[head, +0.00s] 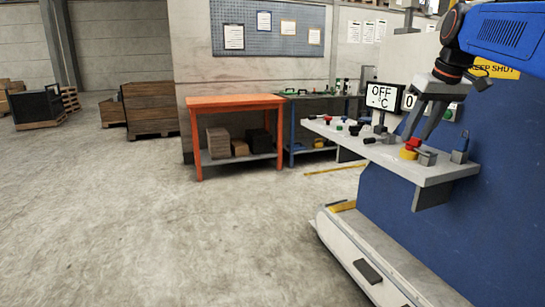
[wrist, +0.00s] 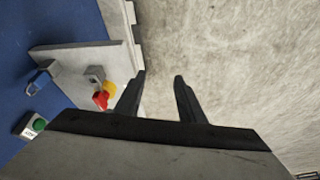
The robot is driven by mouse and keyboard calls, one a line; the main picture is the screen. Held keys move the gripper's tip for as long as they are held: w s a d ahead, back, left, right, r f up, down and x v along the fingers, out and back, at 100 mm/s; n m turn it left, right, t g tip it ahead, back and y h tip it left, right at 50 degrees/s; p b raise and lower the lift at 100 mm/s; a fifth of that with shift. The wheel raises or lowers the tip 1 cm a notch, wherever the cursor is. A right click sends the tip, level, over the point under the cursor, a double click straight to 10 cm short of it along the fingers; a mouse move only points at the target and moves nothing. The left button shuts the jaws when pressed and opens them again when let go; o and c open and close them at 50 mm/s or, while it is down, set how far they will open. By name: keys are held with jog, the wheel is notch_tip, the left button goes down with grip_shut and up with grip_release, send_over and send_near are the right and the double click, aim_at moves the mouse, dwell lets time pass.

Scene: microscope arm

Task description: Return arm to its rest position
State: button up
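My gripper (head: 418,126) hangs from my blue arm (head: 500,35) at the upper right of the head view, fingers pointing down over the grey control shelf (head: 440,172). In the wrist view my gripper (wrist: 159,76) has its two dark fingers apart with only the grey floor between them; it holds nothing. A red and yellow button (head: 411,149) stands on the shelf close below the fingertips in the head view. The same button (wrist: 103,96) lies left of the fingers in the wrist view, apart from them.
Several small knobs and levers sit along the shelf. A green button (head: 450,112) is on the blue cabinet (head: 400,215). An orange table (head: 236,101) stands further back. The floor (head: 160,240) at left is clear.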

jog(key=s+a+f, duration=0.3)
jog(key=s+f, duration=0.6)
jog(key=f, duration=0.1)
jog(key=s+a+f+m, duration=0.1)
jog(key=s+a+f, duration=0.2)
jog(key=s+f, duration=0.7)
jog(key=s+a+f, duration=0.3)
jog(key=s+f, duration=0.7)
jog(key=shift+f+m+h, duration=0.3)
jog(key=shift+m+h, duration=0.1)
